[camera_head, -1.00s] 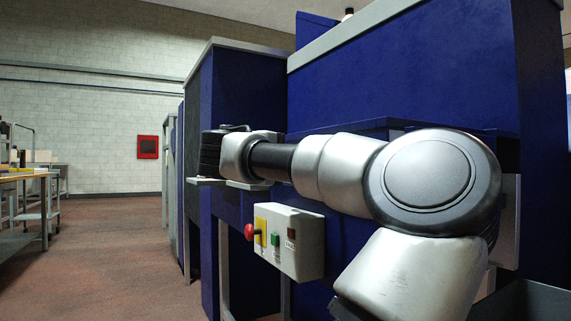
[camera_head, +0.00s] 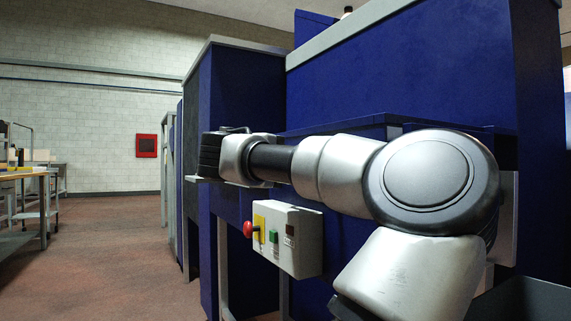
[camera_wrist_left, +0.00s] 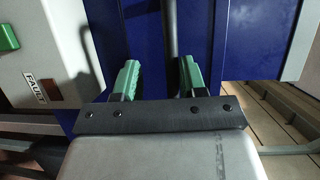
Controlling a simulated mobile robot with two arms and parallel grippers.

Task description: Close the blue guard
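A machine with large blue panels (camera_head: 410,75) fills the right half of the head view. I cannot tell for sure which panel is the guard. My one visible arm reaches across its front, and its dark hand end (camera_head: 208,155) is beside the blue side panel, with the fingers not visible there. In the left wrist view my left gripper (camera_wrist_left: 157,76) has two green fingers set apart, with blue panels (camera_wrist_left: 190,45) and a grey bar (camera_wrist_left: 171,35) beyond the gap. Nothing is seen clamped between them. My right gripper is not in view.
A grey control box (camera_head: 300,242) with a red knob, green button and label sits just below my arm; it shows close at left in the wrist view (camera_wrist_left: 50,40). Open floor (camera_head: 120,240) lies to the left, with a workbench (camera_head: 30,190) at far left.

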